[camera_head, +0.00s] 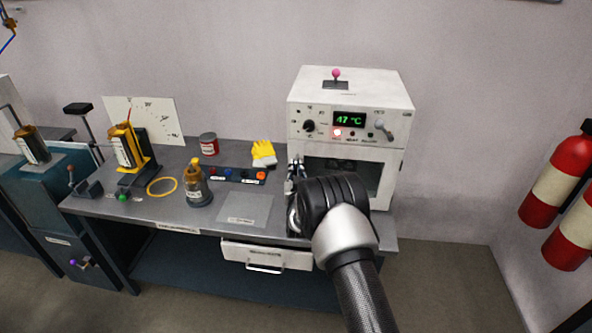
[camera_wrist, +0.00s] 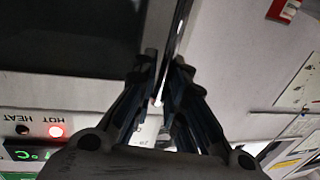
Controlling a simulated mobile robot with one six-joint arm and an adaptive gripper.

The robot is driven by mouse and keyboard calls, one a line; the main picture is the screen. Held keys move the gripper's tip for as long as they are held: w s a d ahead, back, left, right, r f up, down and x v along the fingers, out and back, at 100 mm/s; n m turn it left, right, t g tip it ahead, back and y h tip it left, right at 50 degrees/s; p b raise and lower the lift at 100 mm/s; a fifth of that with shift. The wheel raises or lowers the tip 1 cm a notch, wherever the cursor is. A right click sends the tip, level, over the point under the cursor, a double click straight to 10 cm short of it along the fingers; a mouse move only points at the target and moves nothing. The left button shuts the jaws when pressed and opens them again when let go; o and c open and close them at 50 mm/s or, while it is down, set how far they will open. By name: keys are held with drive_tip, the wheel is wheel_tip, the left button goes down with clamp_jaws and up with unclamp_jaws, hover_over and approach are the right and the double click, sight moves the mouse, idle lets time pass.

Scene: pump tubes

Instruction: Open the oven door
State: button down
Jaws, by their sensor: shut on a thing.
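The white oven (camera_head: 372,88) stands at the right end of the bench. Its front door has a dark window (camera_head: 371,177); the window also fills the upper left of the wrist view (camera_wrist: 70,35). The door looks shut, though my arm hides its lower part. My gripper (camera_head: 294,174) is at the left edge of the door. In the wrist view my gripper (camera_wrist: 164,75) is shut on a thin upright bar, the door handle (camera_wrist: 180,28). The gripped part is mostly hidden between the fingers.
A green display (camera_head: 349,120) reads 47 °C, with a lit red HOT lamp (camera_wrist: 57,131). A part-open drawer (camera_head: 266,254) sticks out below the bench. A brown bottle (camera_head: 197,188) and yellow gloves (camera_head: 263,153) are left of the oven. Fire extinguishers (camera_head: 558,180) hang at right.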

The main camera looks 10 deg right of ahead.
drive_tip(key=shift+a+r, duration=0.15)
drive_tip(key=shift+a, duration=0.05)
